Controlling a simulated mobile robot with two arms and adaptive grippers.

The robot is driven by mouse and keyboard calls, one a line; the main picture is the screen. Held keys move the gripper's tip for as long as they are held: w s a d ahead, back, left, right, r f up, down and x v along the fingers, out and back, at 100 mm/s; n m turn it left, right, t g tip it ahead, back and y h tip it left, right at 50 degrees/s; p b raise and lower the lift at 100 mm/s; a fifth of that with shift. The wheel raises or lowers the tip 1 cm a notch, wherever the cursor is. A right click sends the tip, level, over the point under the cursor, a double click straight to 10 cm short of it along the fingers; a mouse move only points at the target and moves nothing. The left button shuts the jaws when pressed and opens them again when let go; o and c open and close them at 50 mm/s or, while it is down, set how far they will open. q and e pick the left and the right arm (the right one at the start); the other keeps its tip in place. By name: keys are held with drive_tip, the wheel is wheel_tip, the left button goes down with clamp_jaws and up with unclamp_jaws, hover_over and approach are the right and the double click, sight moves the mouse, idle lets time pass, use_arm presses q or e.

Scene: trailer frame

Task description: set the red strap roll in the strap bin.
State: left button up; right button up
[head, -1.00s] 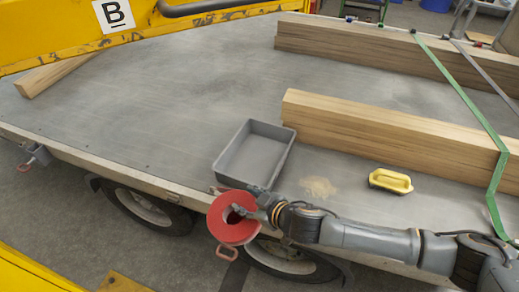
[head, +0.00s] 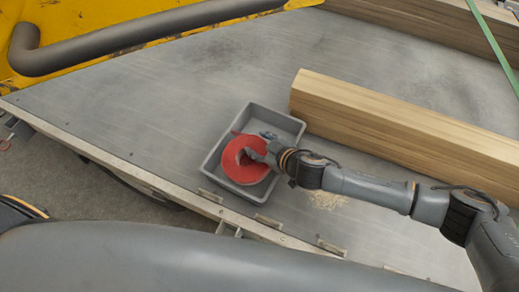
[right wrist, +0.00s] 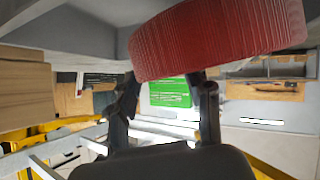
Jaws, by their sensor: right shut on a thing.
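The red strap roll (head: 232,157) is a red ring held by my right gripper (head: 262,152). In the head view it overlaps the near half of the grey strap bin (head: 286,127), inside its outline. I cannot tell whether it touches the bin floor. In the right wrist view the roll's ribbed red side (right wrist: 215,42) fills the top, beyond the two dark fingers (right wrist: 167,92). The right gripper is shut on the roll. My left gripper is not in view.
The bin stands on the grey trailer deck (head: 150,125) near its side edge. A long timber beam (head: 400,125) lies just right of the bin. A yellow frame with a dark rail (head: 130,42) is at upper left. The deck left of the bin is clear.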

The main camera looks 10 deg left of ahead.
drive_tip(key=shift+f, duration=2.55)
drive_tip(key=shift+f+b, duration=0.1)
drive_tip(key=shift+b, duration=0.2)
drive_tip(key=o, duration=1.5)
drive_tip(key=shift+c, duration=0.2)
drive_tip(key=shift+d, duration=0.1)
drive_tip(key=v, duration=1.2)
